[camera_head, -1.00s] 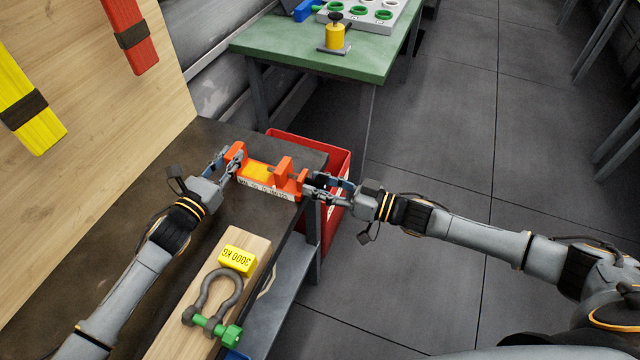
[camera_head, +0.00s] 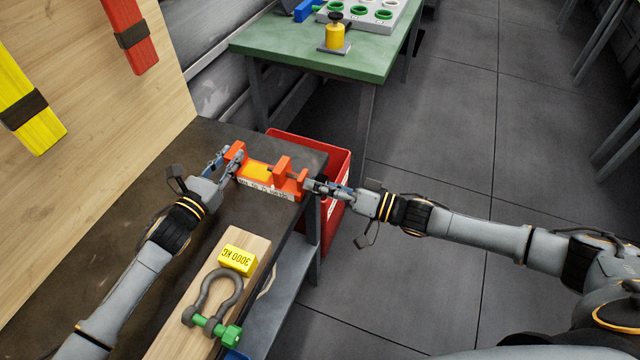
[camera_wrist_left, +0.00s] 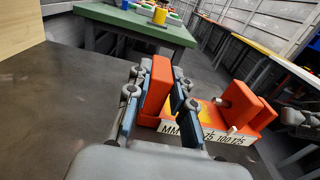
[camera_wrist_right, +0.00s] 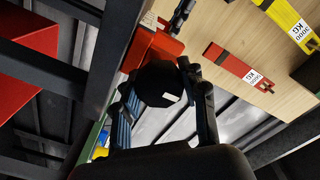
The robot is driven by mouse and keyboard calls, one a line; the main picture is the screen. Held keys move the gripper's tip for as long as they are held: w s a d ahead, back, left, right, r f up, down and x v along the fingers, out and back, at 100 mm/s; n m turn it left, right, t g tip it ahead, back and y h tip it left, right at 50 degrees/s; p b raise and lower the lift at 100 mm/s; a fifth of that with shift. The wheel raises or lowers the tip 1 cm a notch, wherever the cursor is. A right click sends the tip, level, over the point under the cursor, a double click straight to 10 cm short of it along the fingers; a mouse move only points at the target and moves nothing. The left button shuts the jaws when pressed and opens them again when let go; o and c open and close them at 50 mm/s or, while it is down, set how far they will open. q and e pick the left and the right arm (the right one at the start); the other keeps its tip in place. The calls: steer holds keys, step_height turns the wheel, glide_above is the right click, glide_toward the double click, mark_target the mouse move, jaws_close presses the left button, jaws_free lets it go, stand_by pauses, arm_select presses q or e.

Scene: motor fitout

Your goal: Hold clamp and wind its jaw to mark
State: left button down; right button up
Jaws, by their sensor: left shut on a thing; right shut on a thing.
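The orange clamp (camera_head: 284,166) sits at the far right corner of the dark bench, with a white scale along its near side and a yellow patch between its jaws. My left gripper (camera_head: 236,160) is shut on the clamp's left upright block; the left wrist view shows the fingers on either side of this block (camera_wrist_left: 157,85). My right gripper (camera_head: 309,184) is shut on the dark round knob (camera_wrist_right: 160,84) at the clamp's right end. The fingers partly hide the knob in the head view. The exact jaw reading on the scale is too small to tell.
A red bin (camera_head: 340,165) stands beyond the bench's right edge. A green table (camera_head: 290,55) stands behind.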

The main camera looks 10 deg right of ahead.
steer(key=shift+s+f, duration=0.1)
steer(key=shift+f, duration=0.05)
steer(key=o, duration=1.2)
steer(key=shift+c, duration=0.2)
arm_select(q)
steer(key=c, duration=1.1)
jaws_free()
arm_select(e)
steer(key=v, duration=1.1)
steer(key=shift+s+d, duration=0.2)
steer(key=shift+d, duration=0.15)
